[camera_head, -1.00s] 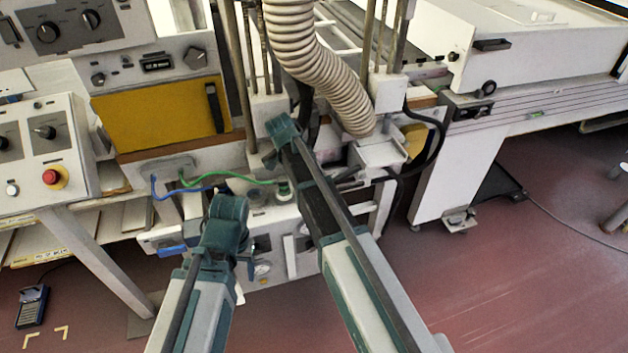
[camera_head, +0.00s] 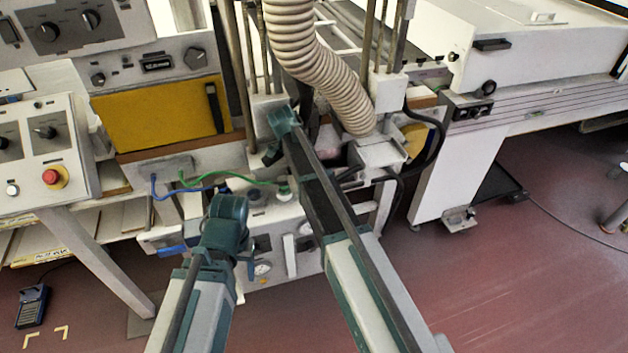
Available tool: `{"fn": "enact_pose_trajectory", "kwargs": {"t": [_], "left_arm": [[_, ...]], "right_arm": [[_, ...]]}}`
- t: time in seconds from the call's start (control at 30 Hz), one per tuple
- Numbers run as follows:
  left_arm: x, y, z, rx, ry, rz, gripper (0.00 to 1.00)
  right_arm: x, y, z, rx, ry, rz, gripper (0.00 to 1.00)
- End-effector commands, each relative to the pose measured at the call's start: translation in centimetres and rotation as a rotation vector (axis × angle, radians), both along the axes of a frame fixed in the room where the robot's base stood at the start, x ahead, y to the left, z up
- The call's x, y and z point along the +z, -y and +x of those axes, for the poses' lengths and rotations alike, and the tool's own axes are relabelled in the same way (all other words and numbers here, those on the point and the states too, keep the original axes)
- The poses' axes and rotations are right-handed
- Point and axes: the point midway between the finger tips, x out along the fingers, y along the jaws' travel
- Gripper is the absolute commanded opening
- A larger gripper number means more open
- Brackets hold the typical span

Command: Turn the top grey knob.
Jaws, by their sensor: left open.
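Several dark knobs show on the panels at the upper left. Two sit on the top grey panel, a left knob (camera_head: 46,33) and a right knob (camera_head: 91,19). Another dark knob (camera_head: 195,58) is on the panel below. I cannot tell which is the top grey knob. My left gripper (camera_head: 247,262) is small and mostly hidden behind my left arm's teal joint, in front of the low unit under the bench. It is open, and I see nothing held. My right arm reaches up the middle; its gripper is out of sight.
A ribbed hose (camera_head: 300,50) hangs behind my right arm. A yellow panel (camera_head: 160,115) is left of it. A control box (camera_head: 40,150) with a red stop button (camera_head: 55,177) stands at the left. Green and blue cables cross above the low unit. The red floor at right is mostly clear.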

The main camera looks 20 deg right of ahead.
Motion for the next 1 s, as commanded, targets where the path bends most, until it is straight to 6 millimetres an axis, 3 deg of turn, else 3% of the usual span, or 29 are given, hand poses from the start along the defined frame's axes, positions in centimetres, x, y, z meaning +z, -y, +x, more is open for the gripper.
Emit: {"fn": "enact_pose_trajectory", "kwargs": {"t": [0.27, 0.3, 0.47, 0.8, 1.0], "left_arm": [[0.0, 0.0, 0.0, 0.0, 0.0, 0.0, 0.65], [0.0, 0.0, 0.0, 0.0, 0.0, 0.0, 0.65], [0.0, 0.0, 0.0, 0.0, 0.0, 0.0, 0.65], [0.1, 0.0, 0.0, 0.0, 0.0, 0.0, 0.65], [1.3, 0.0, 0.0, 0.0, 0.0, 0.0, 0.65]], "right_arm": [[-0.1, -0.1, 0.0, 0.001, 0.0, 0.004, 0.03], [-0.1, -0.1, 0.0, 0.001, 0.0, 0.004, 0.6], [0.0, -0.1, 0.0, 0.001, 0.0, 0.002, 0.89], [0.1, -0.1, 0.0, 0.001, 0.0, 0.001, 0.89], [1.3, -0.4, 0.2, 0.001, 0.0, 0.001, 0.89]]}}
